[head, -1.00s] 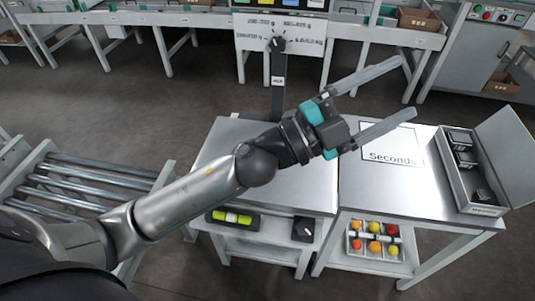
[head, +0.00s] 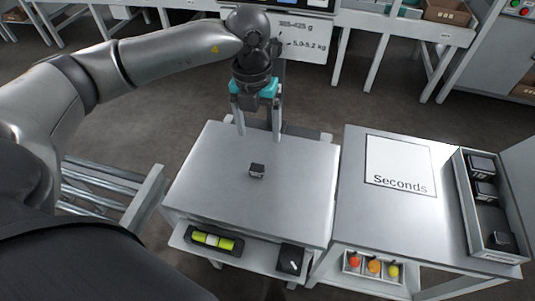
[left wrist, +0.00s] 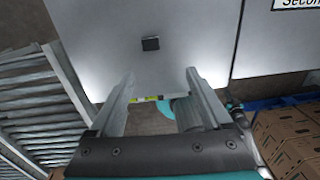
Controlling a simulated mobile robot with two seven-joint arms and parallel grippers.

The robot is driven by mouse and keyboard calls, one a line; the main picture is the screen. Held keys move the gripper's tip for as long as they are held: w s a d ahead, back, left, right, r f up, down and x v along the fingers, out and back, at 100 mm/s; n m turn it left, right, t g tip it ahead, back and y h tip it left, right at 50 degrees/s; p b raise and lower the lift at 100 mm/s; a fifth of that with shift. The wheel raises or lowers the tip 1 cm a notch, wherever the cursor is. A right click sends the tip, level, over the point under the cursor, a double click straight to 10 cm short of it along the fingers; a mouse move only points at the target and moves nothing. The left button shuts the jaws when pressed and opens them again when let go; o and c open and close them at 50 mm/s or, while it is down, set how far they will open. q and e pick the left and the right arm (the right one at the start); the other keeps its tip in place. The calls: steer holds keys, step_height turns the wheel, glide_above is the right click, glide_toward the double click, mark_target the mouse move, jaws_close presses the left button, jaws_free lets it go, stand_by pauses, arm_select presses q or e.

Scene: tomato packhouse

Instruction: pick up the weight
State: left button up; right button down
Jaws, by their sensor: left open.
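The weight (head: 257,170) is a small dark block on the bare metal top of the left-hand table (head: 215,190). It also shows in the left wrist view (left wrist: 150,44), beyond the fingertips. My left gripper (head: 258,137) points down with its two long grey fingers apart and nothing between them. In the head view it hangs over the far part of the top, behind the weight and not touching it. The fingers also show in the left wrist view (left wrist: 160,73). My right gripper is in neither view.
A grey case (head: 470,215) with several dark blocks stands on the right-hand table, beside a "Seconds" card (head: 401,165). A yellow-green vial in a dark holder (head: 213,240), a dark knob box (head: 291,259) and a fruit tray (head: 373,279) sit lower in front. A roller conveyor (head: 95,190) is at left.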

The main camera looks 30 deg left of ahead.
arm_select(q)
steer(key=a, duration=0.2)
steer(key=b, duration=0.3)
glide_above(257, 167)
steer(key=shift+y, duration=0.3)
steer(key=f, duration=0.8)
steer(key=shift+s+f, duration=0.1)
steer(key=shift+s, duration=0.1)
steer(key=shift+w+f+b, duration=0.1)
steer(key=shift+f+b, duration=0.4)
steer(key=shift+f, duration=1.35)
steer(key=shift+f+b, duration=0.55)
steer(key=shift+f, duration=0.95)
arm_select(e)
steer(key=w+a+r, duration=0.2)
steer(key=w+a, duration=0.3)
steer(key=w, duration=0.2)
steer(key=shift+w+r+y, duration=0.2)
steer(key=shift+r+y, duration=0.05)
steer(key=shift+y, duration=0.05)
arm_select(q)
jaws_close()
